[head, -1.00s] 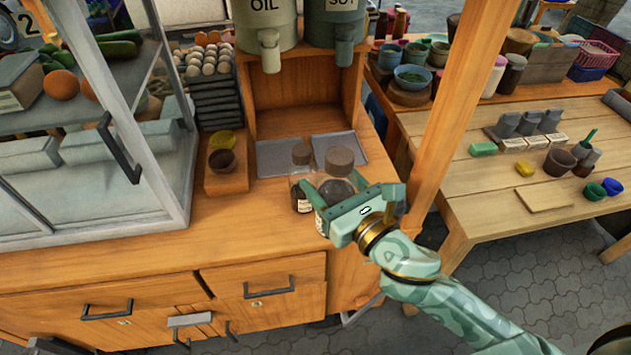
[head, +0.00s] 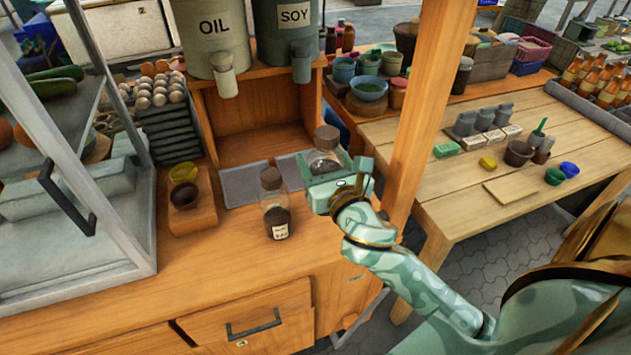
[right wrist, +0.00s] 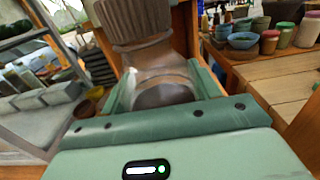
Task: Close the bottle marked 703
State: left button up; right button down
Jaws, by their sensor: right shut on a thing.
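A clear glass bottle with a brown cap (head: 326,138) is between the fingers of my right gripper (head: 325,172). In the right wrist view the ribbed brown cap (right wrist: 135,18) sits over the bottle's neck, and the glass body (right wrist: 160,82) is between the green fingers. My gripper hides its lower part, so I cannot tell how far it is above the counter. A second bottle (head: 276,207) with a brown cap, dark contents and a white label stands upright on the counter, left of the gripper. The label is too small to read. My left gripper is not in view.
Grey trays (head: 245,184) lie behind the bottles, under the OIL (head: 212,45) and SOY (head: 293,40) dispensers. A wooden block with small bowls (head: 192,212) is at left, beside the glass case. A wooden post (head: 420,120) rises right of my gripper.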

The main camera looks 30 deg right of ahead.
pick_arm(q)
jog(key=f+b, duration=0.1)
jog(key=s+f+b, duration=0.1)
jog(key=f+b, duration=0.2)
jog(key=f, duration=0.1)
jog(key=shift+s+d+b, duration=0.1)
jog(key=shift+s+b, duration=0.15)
jog(key=shift+b, duration=0.05)
pick_arm(e)
jog(key=w+d+f, duration=0.4)
jog(key=w+f, duration=0.3)
jog(key=w, duration=0.1)
jog(key=shift+w+d+f, duration=0.2)
jog(key=shift+w+d, duration=0.1)
jog(key=shift+w, duration=0.05)
jog(key=f+b, duration=0.2)
jog(key=f, duration=0.1)
jog(key=f+b, duration=0.1)
jog(key=shift+w+d+f, duration=0.15)
jog(key=shift+w+f, duration=0.1)
jog(key=shift+w, duration=0.1)
jog(key=shift+c, duration=1.9)
grip_release()
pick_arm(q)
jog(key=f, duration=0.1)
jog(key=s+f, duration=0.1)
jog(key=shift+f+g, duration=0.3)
